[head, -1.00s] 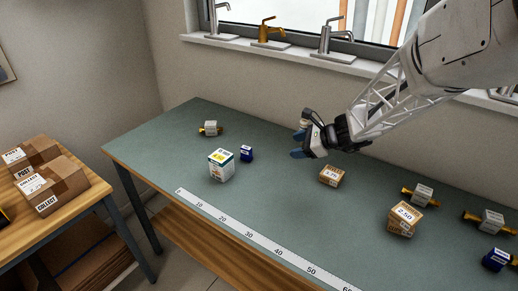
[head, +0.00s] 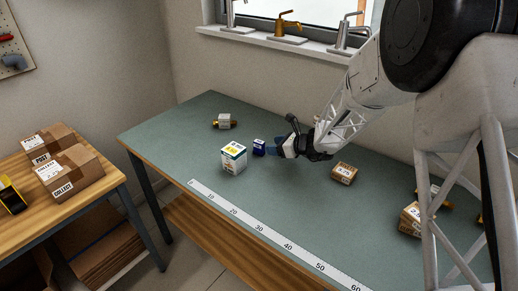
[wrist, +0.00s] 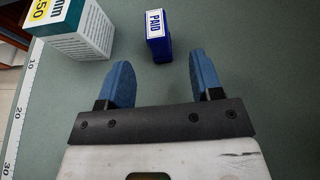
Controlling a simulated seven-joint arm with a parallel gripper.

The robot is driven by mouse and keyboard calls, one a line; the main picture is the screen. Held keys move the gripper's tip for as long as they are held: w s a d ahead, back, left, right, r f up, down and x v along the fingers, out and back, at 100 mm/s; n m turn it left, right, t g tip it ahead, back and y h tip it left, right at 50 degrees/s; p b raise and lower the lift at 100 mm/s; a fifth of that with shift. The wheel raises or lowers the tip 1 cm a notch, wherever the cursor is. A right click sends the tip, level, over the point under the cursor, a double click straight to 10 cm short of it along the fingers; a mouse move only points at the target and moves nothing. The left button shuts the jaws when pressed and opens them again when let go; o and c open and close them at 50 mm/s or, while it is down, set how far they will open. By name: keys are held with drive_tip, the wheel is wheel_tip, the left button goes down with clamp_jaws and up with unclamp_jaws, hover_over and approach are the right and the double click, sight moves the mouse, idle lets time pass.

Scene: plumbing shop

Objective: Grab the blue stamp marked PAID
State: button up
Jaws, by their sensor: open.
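The blue stamp (wrist: 158,44) shows its white label reading PAID in the wrist view, ahead of my fingertips and between their lines. In the head view the blue stamp (head: 259,147) stands just right of a white box. My gripper (wrist: 163,78) is open and empty, with its two blue fingers pointing at the stamp and a short gap between. In the head view my gripper (head: 277,147) is low over the bench, just right of the stamp.
The white box (head: 233,158) stands close to the left of the stamp; this box (wrist: 78,28) also shows in the wrist view. A small brown box (head: 344,173) lies to the right. A brass-ended fitting (head: 224,121) lies behind. A ruler strip (head: 262,229) runs along the front edge.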

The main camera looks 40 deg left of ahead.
sight(259, 147)
drive_tip(key=shift+x, duration=1.3)
drive_tip(key=shift+x, duration=2.6)
drive_tip(key=shift+s+d+f, duration=0.1)
drive_tip(key=shift+c, duration=0.4)
drive_tip(key=c, duration=0.9)
